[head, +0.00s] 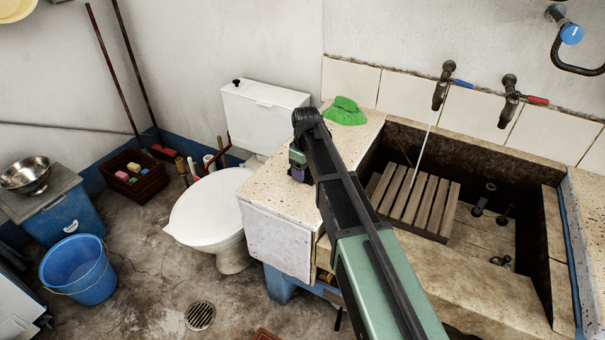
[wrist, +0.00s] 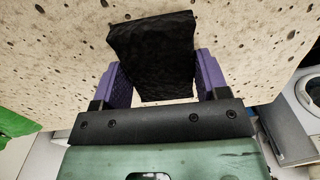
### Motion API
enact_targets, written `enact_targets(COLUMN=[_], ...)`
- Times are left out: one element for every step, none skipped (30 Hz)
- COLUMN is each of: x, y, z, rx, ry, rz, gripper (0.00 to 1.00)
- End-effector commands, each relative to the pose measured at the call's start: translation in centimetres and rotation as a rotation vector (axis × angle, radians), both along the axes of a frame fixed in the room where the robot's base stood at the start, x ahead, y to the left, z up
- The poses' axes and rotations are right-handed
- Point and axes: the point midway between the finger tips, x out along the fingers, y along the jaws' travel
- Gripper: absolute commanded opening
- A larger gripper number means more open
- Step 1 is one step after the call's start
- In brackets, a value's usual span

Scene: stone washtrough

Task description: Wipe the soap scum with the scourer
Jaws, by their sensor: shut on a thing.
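My gripper (wrist: 164,76) has purple finger pads, one on each side of a black, rough-faced block, the scourer (wrist: 152,48), and is shut on it. The scourer is over the pale speckled stone counter (wrist: 55,60); I cannot tell whether it touches. I cannot pick out the soap scum on the speckled stone in either view.
A crumpled green cloth (head: 345,111) lies at the counter's back. The sunken trough (head: 400,139) with a wooden slatted rack (head: 416,203) is to the right, under two taps (head: 442,86). A white toilet (head: 207,208) stands left of the counter, with a blue bucket (head: 78,270) farther left.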

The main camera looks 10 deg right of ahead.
Motion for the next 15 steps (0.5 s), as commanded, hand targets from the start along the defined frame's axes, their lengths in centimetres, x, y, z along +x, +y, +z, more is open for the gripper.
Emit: enact_targets(x=[0.5,0.7,1.0,1.2,1.4,1.6,1.9,2.1,2.3,2.5,2.7,2.0,1.8,1.6,1.3], y=[-0.2,-0.3,-0.5,-0.6,-0.8,-0.9,-1.1,-1.2,-1.4,-1.6,-1.7,-1.4,-1.2,-1.1,-0.9], z=[0.0,0.0,0.0,0.0,0.0,0.0,0.0,0.0,0.0,0.0,0.0,0.0,0.0,0.0,0.0], rx=[0.000,0.000,0.000,0.000,0.000,0.000,0.000,0.000,0.000,0.000,0.000,0.000,0.000,0.000,0.000], ry=[0.000,0.000,0.000,0.000,0.000,0.000,0.000,0.000,0.000,0.000,0.000,0.000,0.000,0.000,0.000], rz=[0.000,0.000,0.001,0.002,0.003,0.004,0.004,0.005,0.005,0.006,0.005,0.006,0.006,0.005,0.005], gripper=[0.46,0.46,0.46,0.46,0.46,0.46,0.46,0.46,0.46,0.46,0.46,0.46,0.46,0.46,0.46])
